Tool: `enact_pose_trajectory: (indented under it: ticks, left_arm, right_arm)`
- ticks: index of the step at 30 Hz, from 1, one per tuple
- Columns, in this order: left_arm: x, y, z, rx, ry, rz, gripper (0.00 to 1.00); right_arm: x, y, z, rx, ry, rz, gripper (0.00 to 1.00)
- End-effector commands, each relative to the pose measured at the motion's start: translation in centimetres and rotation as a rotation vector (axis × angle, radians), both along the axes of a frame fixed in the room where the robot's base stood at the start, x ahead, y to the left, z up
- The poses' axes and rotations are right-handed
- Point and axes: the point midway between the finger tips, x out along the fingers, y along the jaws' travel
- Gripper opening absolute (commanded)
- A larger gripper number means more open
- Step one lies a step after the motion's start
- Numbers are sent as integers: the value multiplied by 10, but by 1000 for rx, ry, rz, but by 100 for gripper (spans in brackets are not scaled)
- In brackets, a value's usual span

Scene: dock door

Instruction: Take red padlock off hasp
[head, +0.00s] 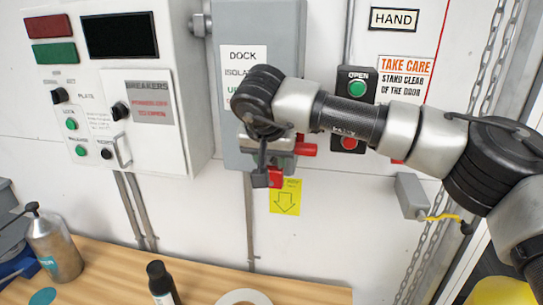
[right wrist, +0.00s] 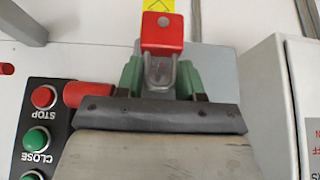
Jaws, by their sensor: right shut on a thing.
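The red padlock (head: 275,178) hangs low at the grey dock isolator box (head: 229,133), partly hidden by my right gripper in the head view. In the right wrist view the padlock (right wrist: 162,33) shows its red body just beyond the fingertips, with its grey shackle between the green finger pads. My right gripper (right wrist: 160,75) is shut on the padlock around the shackle area. The hasp is mostly hidden by the gripper, so I cannot tell whether the shackle is still through it. My left gripper is not in view.
A red handle (head: 306,150) sticks out beside the gripper. An OPEN/STOP button box (head: 357,87) is to the right. A yellow arrow label (head: 285,197) is on the wall below. The wooden bench (head: 205,284) holds a spray bottle (head: 55,248), a black bottle (head: 161,284) and a white ring (head: 243,298).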

Motion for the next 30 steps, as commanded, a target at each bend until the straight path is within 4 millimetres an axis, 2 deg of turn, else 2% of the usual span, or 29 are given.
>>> enact_pose_trajectory:
  ticks: [12,30]
  left_arm:
    - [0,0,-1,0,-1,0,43]
    - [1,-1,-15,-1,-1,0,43]
  right_arm:
    - [-2,1,1,1,-1,0,12]
    - [-31,6,1,2,-1,1,12]
